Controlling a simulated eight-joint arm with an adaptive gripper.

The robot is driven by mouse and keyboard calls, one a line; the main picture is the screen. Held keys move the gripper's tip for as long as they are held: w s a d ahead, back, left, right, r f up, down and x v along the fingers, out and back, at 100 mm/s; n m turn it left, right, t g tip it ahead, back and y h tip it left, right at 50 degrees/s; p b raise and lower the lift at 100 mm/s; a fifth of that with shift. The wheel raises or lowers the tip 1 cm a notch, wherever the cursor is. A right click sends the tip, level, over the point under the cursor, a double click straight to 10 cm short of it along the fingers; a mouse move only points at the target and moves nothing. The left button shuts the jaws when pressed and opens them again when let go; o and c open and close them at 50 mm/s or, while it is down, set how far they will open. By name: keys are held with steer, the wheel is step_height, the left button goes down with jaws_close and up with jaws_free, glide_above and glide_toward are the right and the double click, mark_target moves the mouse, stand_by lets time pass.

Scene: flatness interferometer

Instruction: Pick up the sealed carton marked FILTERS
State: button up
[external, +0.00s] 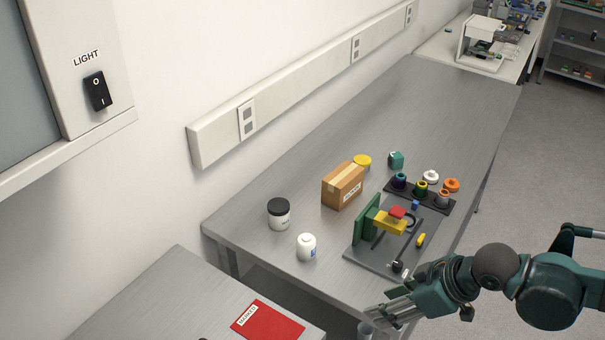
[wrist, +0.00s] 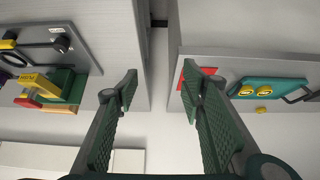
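The sealed carton (external: 342,187) is a brown box with pale tape along its top and a white label on one side. It stands upright on the grey bench (external: 420,110) in the external view; the label's print is too small to read. My gripper (external: 372,314) is at the bench's near end, low in the picture, to the right of and well apart from the carton. In the wrist view my gripper (wrist: 160,88) has its two fingers wide apart with nothing between them. I cannot make out the carton clearly in the wrist view.
A fixture with a green plate (external: 367,222) stands between carton and arm. A black-lidded jar (external: 279,215), a white bottle (external: 307,247) and a yellow-lidded jar (external: 363,162) are near the carton. A rack (external: 432,202) holds coloured rings. A red mat (external: 268,320) lies on the nearer bench.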

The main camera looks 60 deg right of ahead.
stand_by(0.3)
steer(key=o, duration=0.7)
steer(key=shift+o, duration=0.2)
steer(key=shift+r, duration=0.1)
